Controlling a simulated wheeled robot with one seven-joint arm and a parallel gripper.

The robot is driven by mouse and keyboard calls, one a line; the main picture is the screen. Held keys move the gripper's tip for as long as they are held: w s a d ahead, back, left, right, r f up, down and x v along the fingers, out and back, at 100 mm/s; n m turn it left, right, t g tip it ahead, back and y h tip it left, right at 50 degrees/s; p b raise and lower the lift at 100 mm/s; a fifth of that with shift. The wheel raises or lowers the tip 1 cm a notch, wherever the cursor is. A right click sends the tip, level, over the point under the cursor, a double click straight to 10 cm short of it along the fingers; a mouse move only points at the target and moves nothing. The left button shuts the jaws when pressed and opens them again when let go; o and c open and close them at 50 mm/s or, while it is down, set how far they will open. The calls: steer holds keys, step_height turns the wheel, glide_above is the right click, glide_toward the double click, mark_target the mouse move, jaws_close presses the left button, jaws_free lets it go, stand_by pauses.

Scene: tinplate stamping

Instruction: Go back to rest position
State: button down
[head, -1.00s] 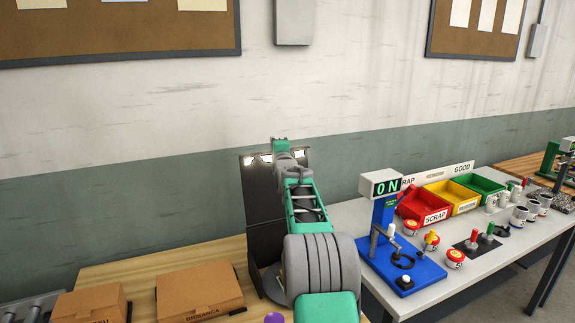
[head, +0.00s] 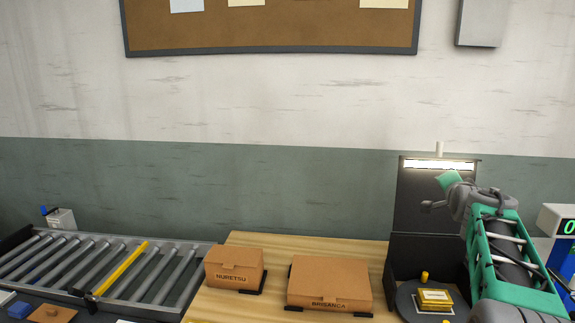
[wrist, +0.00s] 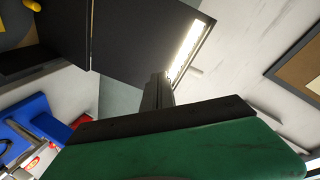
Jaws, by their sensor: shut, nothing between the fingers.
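My gripper (wrist: 158,88) shows in the wrist view as dark fingers close together, beyond a dark plate and green housing. Nothing shows between them. In the head view my arm reaches up at the right, with its green end in front of the dark inspection booth (head: 422,215) with a lit lamp (head: 438,164). The fingertips cannot be made out there. In the wrist view the booth's dark panels (wrist: 140,40) and bright lamp strip (wrist: 188,48) lie beyond the fingers. I cannot tell the exact gap to them.
A round dark stand (head: 405,303) holds a yellow-gold tin (head: 435,298). Two cardboard boxes, NURETSU (head: 235,270) and BRIGANCA (head: 330,285), sit on the wooden table (head: 272,262). A roller conveyor (head: 110,270) is at left. A blue device (head: 562,260) stands at the right edge.

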steer(key=s+a+f+n+g+y, duration=0.1)
steer(key=s+a+f+n+g, duration=0.15)
steer(key=s+f, duration=0.4)
steer(key=s+a+f+n+g+y, duration=0.2)
steer(key=s+a+f+g, duration=0.15)
steer(key=f, duration=0.65)
steer(key=s+a+f+n+g+y, duration=0.1)
steer(key=s+a+f+n+g, duration=0.15)
steer(key=s+f, duration=0.5)
steer(key=s+a+f+n+g+y, duration=0.1)
steer(key=s+a+f+n+g, duration=0.15)
steer(key=s+a, duration=0.6)
steer(key=s+a+f+n+g+y, duration=0.1)
steer(key=s+a+f+n, duration=0.2)
steer(key=s+a, duration=0.6)
steer(key=w+a+r+n+t, duration=0.1)
steer(key=w+a+r+n, duration=0.2)
steer(key=a, duration=0.5)
steer(key=shift+r+t, duration=0.3)
steer(key=shift+r, duration=0.35)
